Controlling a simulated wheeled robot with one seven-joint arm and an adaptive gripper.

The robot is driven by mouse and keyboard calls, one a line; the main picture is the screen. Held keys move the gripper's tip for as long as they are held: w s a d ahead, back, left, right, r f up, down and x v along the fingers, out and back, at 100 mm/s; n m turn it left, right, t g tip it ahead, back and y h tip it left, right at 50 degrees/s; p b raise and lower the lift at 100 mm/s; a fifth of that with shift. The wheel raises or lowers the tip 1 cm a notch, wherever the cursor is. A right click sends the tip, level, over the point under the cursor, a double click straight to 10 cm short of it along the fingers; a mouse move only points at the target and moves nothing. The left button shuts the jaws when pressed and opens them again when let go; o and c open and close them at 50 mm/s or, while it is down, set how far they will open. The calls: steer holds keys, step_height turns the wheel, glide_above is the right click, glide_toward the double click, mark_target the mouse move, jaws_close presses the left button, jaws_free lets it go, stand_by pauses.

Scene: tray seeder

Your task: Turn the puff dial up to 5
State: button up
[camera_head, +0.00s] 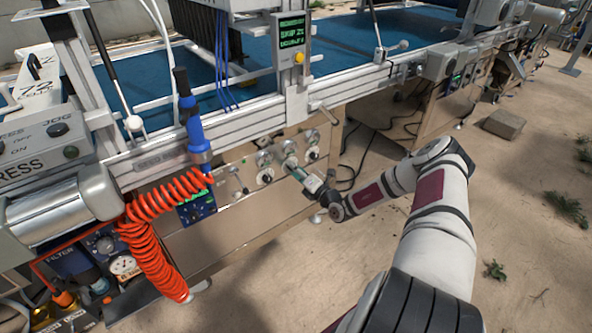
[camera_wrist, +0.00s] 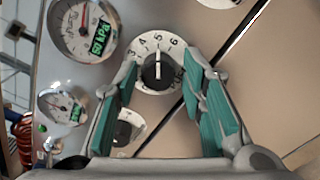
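A round white dial (camera_wrist: 158,41) with numbers around its rim and a black knob (camera_wrist: 158,72) shows in the wrist view. A white line on the knob points up, close to the 5. In the head view my gripper (camera_head: 290,166) is at the machine's front panel, and hides part of the dial there.
A gauge (camera_wrist: 83,30) with a green readout is at upper left in the wrist view, a second gauge (camera_wrist: 61,106) below it. Another dial (camera_wrist: 126,130) is partly behind the left finger. An orange coiled hose (camera_head: 150,245) hangs left; open floor lies right.

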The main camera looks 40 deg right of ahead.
steer(key=shift+r, duration=0.1)
steer(key=s, duration=1.2)
steer(key=shift+d, duration=0.2)
